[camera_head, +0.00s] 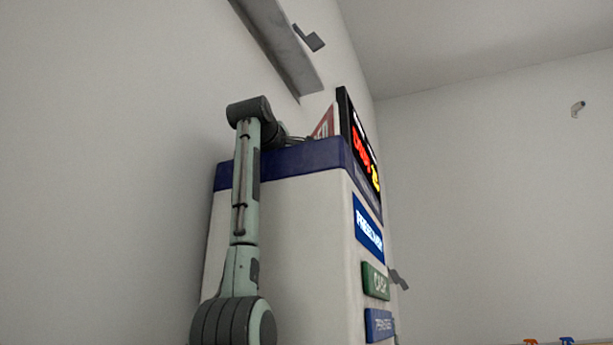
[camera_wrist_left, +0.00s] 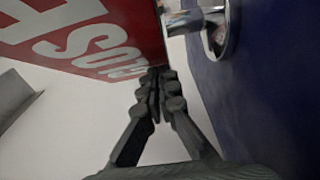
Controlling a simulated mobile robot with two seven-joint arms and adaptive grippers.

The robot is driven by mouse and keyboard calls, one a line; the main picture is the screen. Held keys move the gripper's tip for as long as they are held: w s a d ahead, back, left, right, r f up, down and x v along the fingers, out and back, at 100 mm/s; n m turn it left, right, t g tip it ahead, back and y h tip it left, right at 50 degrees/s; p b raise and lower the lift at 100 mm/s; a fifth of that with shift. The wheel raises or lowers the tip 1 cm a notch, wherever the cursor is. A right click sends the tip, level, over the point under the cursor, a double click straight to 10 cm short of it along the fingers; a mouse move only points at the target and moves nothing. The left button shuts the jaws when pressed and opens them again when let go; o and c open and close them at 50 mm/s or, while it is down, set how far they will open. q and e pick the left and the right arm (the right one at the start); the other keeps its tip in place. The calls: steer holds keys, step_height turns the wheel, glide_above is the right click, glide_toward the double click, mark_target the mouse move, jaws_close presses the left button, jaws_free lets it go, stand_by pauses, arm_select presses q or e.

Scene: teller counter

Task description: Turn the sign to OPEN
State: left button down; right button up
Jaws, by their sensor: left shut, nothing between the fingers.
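The sign (camera_head: 323,124) is red with white letters and stands on top of the tall cabinet, partly hidden by the dark lit display panel. In the left wrist view its red face (camera_wrist_left: 100,38) fills the upper left, with part of a word like "CLOSED" seen at an angle. My left gripper (camera_wrist_left: 157,80) is shut and empty, its fingertips close to the sign's edge; I cannot tell whether they touch it. In the head view my left gripper (camera_head: 296,140) is small above the cabinet top. My right gripper is not in view.
The white cabinet (camera_head: 300,235) has a blue top band (camera_head: 290,160) and several small signs on its right side. The lit panel (camera_head: 361,150) stands beside the sign. A chrome ring fitting (camera_wrist_left: 217,32) sits near the blue surface (camera_wrist_left: 255,90). A grey wall rises at left.

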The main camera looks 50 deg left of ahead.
arm_select(q)
steer(key=shift+w, duration=0.3)
steer(key=shift+w+r+m+t+h+p, duration=0.1)
steer(key=shift+m+t+h+p, duration=0.2)
steer(key=shift+m+h, duration=0.25)
steer(key=shift+w+r+m+t+h+p, duration=0.1)
steer(key=shift+m+t+h+p, duration=0.2)
steer(key=shift+h, duration=0.35)
steer(key=shift+w+f+m+t+h, duration=0.1)
steer(key=shift+w+m+t+h, duration=0.3)
steer(key=shift+m+h, duration=0.4)
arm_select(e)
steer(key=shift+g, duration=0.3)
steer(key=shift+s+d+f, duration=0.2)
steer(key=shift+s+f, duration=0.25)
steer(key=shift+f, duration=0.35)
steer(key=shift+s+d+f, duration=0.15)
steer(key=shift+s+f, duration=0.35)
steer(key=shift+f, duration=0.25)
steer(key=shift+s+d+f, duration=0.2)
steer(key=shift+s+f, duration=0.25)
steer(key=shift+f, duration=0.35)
